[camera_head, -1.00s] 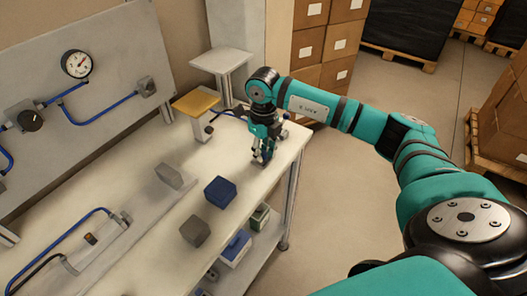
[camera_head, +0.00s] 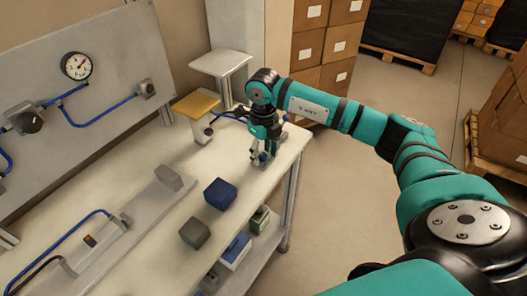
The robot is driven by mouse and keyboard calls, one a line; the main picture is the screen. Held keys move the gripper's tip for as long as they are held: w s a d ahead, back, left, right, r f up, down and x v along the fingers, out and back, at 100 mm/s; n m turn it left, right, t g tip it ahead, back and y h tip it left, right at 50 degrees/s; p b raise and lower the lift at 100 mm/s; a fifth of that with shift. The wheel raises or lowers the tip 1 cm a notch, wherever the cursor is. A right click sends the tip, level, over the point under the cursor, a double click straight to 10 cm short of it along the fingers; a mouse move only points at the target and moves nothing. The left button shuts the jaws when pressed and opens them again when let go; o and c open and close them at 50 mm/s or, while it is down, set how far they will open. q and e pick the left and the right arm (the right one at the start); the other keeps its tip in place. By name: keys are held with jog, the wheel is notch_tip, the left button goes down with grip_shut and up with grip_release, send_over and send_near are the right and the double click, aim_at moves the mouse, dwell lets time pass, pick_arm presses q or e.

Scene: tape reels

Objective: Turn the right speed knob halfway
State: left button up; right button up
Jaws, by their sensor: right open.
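A round black knob (camera_head: 31,122) sits on a grey box on the upright grey panel (camera_head: 110,38) at the left. I cannot tell whether it is a speed knob, and no tape reels can be made out. My right gripper (camera_head: 260,158) points down over the far right end of the white bench (camera_head: 140,205). It is open and empty, well to the right of the knob and apart from it. My left gripper is out of view.
A dial gauge (camera_head: 76,66) and blue pipes are on the panel. A blue block (camera_head: 220,194), a grey block (camera_head: 194,234) and a lighter grey block (camera_head: 168,177) are on the bench. A yellow-topped stand (camera_head: 196,105) is left of my right gripper. Stacked cartons (camera_head: 324,45) stand behind.

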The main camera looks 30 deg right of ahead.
aim_at(264, 155)
jog(key=shift+r, duration=0.1)
notch_tip(264, 155, up, 12)
dwell(0.4)
dwell(0.5)
